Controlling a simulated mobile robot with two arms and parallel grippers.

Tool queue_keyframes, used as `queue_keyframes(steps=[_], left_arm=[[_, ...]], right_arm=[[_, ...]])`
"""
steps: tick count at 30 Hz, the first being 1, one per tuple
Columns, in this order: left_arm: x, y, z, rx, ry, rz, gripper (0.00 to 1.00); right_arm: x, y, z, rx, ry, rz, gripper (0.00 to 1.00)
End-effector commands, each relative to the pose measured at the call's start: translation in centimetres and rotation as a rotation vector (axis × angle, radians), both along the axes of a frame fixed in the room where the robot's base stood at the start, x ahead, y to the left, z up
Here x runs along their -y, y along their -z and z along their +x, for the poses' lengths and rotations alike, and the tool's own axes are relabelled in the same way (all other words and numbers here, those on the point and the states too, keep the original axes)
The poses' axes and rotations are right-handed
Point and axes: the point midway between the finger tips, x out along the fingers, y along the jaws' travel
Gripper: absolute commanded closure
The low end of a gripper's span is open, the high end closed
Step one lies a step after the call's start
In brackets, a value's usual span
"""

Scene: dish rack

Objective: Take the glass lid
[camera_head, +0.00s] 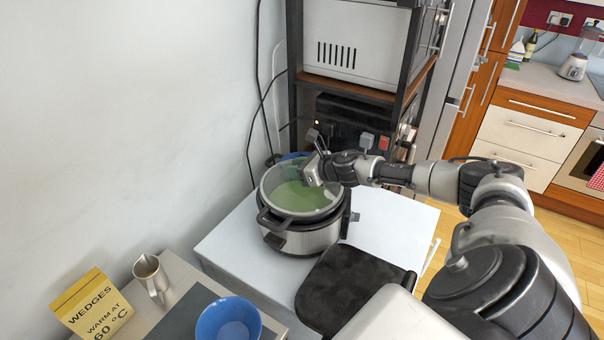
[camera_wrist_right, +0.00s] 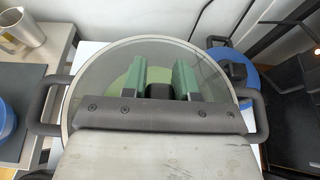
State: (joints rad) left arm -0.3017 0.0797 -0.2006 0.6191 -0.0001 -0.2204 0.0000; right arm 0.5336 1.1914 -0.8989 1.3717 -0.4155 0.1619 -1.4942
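The glass lid (camera_head: 276,187) is a round clear disc with a grey rim. It lies on top of the silver and black slow cooker (camera_head: 300,240), and green contents show through it. My right gripper (camera_head: 300,171) is down at the middle of the lid. In the right wrist view its two green fingers (camera_wrist_right: 160,80) stand on either side of the lid's dark knob, which fills the gap between them. The lid (camera_wrist_right: 95,88) spreads out around the fingers there. My left gripper is in neither view.
The cooker stands on a white table (camera_head: 232,237). A blue pot with a dark knob (camera_wrist_right: 235,70) is close behind it. A metal jug (camera_head: 150,277), a blue bowl (camera_head: 228,322) and a yellow sign (camera_head: 92,305) are at the lower left. A shelf rack (camera_head: 365,92) rises behind.

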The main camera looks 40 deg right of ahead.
Motion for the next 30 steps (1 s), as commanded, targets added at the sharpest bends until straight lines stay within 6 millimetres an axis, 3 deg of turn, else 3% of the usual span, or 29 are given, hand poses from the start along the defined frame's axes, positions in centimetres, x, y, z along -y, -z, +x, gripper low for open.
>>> queue_keyframes(steps=[1,5,6,17,22,26,27,30], left_arm=[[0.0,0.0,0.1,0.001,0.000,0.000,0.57],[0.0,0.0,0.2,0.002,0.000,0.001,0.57],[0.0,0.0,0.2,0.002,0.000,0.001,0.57],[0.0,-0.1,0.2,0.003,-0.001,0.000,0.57],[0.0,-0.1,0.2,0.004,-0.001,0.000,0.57],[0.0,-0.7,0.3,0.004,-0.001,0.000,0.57],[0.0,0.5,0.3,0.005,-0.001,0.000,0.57],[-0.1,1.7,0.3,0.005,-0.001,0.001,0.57]], right_arm=[[0.0,0.0,0.0,0.000,0.000,0.000,0.79],[0.0,0.0,0.0,0.000,0.000,0.000,0.99],[0.0,0.0,0.0,0.000,0.000,0.000,1.00],[0.1,-0.6,0.1,0.004,0.000,-0.001,1.00],[0.1,-2.4,0.1,0.006,0.000,-0.004,1.00],[0.2,-5.1,0.1,0.009,0.000,-0.004,1.00],[1.5,-4.6,-0.4,0.005,0.007,-0.006,1.00],[3.7,-5.8,-1.1,0.005,0.007,-0.006,1.00]])
